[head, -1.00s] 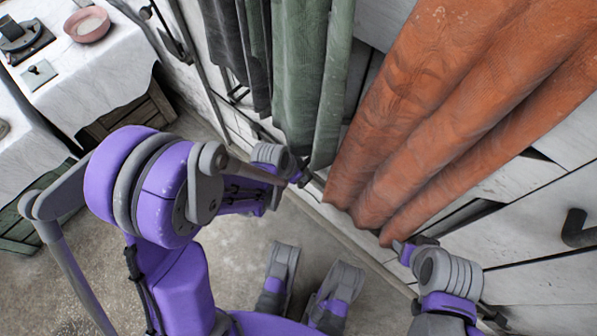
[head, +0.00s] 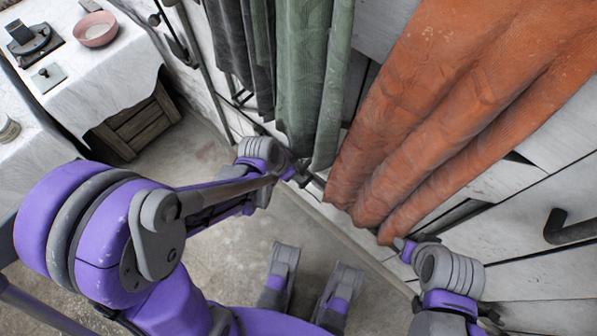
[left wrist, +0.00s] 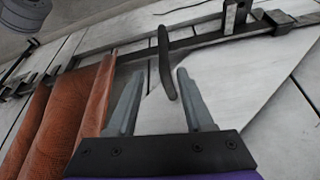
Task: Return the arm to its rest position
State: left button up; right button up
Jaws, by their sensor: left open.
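My left gripper (left wrist: 160,76) is open in the left wrist view, with its two grey fingers apart. A dark bar like a handle (left wrist: 166,62) shows beyond and between the fingertips; I see no contact. In the head view my left gripper (head: 302,178) is small, at the foot of the green curtain (head: 302,75), and its fingers are hard to make out. My left arm is bent, with its large purple joint at the lower left. My right gripper (head: 400,245) is beside the lower hem of the orange curtain (head: 450,95); its fingers are too small to judge.
A white-clothed table (head: 105,75) with a pink bowl (head: 95,29) stands at the upper left, a wooden crate (head: 138,122) below it. Dark grey curtains (head: 228,45) hang left of the green one. A black handle (head: 570,228) is on the white panel at right. Bare floor lies between.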

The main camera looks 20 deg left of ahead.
pick_arm(q)
jog(key=shift+v, duration=1.15)
pick_arm(e)
jog(key=shift+r, duration=0.55)
pick_arm(q)
jog(key=s+a+r+n+y, duration=0.25)
jog(key=s+r+n, duration=0.55)
jog(key=s, duration=0.4)
notch_tip(320, 180, up, 23)
jog(key=w+m+t+p, duration=0.1)
jog(key=p, duration=1.8)
jog(key=shift+w+a+t, duration=0.2)
jog(key=shift+a+t, duration=0.1)
jog(key=shift+t, duration=0.1)
pick_arm(e)
notch_tip(320, 180, up, 22)
jog(key=w+t, duration=0.1)
jog(key=shift+w+f, duration=0.25)
jog(key=shift+w, duration=0.1)
pick_arm(q)
jog(key=shift+s+f, duration=0.1)
pick_arm(e)
jog(key=shift+s, duration=0.1)
